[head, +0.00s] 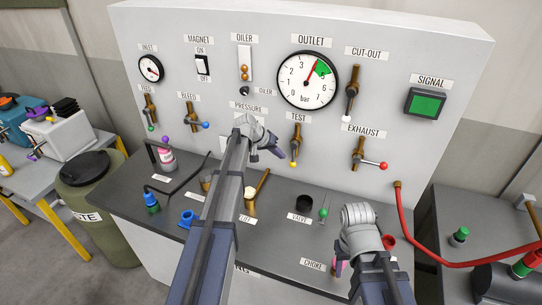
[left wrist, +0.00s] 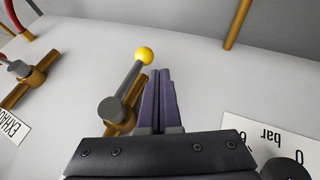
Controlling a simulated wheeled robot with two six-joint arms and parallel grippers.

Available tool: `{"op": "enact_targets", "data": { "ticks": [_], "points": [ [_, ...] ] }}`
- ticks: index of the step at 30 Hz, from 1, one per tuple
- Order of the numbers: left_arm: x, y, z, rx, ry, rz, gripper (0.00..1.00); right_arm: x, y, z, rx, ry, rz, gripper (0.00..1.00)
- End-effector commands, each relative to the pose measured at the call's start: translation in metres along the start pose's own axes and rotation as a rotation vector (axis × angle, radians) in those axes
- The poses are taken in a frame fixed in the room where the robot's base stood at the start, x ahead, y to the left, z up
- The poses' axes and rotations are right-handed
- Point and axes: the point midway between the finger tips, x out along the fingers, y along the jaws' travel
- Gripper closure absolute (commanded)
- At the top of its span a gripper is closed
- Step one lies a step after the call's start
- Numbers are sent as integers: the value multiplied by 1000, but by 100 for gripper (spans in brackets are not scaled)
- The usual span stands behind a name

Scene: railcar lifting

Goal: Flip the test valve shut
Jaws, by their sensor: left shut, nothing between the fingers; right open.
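The test valve (head: 297,143) is a brass valve under the TEST label on the grey panel. Its lever points down and ends in a yellow knob (head: 292,165). My left gripper (head: 280,153) is just left of the lever, with its fingers shut and empty. In the left wrist view the yellow knob (left wrist: 144,55) and grey lever stand close beside the shut purple fingers (left wrist: 160,75); I cannot tell whether they touch. My right arm (head: 362,225) is low over the bench at the right; its fingers are hidden.
The exhaust valve (head: 367,152) with a red knob is right of the test valve, and the cut-out valve (head: 352,85) is above it. The outlet gauge (head: 307,79) is above. A red hose (head: 409,230) hangs at the right. Bottles and small parts stand on the dark bench (head: 125,197).

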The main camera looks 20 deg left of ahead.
Motion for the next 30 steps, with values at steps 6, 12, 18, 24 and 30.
{"op": "enact_targets", "data": {
  "ticks": [6,12,18,24,30],
  "points": [
    [7,16,0,0,0,0,100,-1,0,0,0,0,0,50],
    [8,18,0,-1,0,0,100,-1,0,0,0,0,0,50],
    [8,18,0,-1,0,0,100,-1,0,0,0,0,0,50],
    [11,17,1,-14,0,23,100,4,0,0,1,0,0,50],
    [12,19,2,-32,2,60,100,8,-1,0,1,0,0,50]
  ]
}}
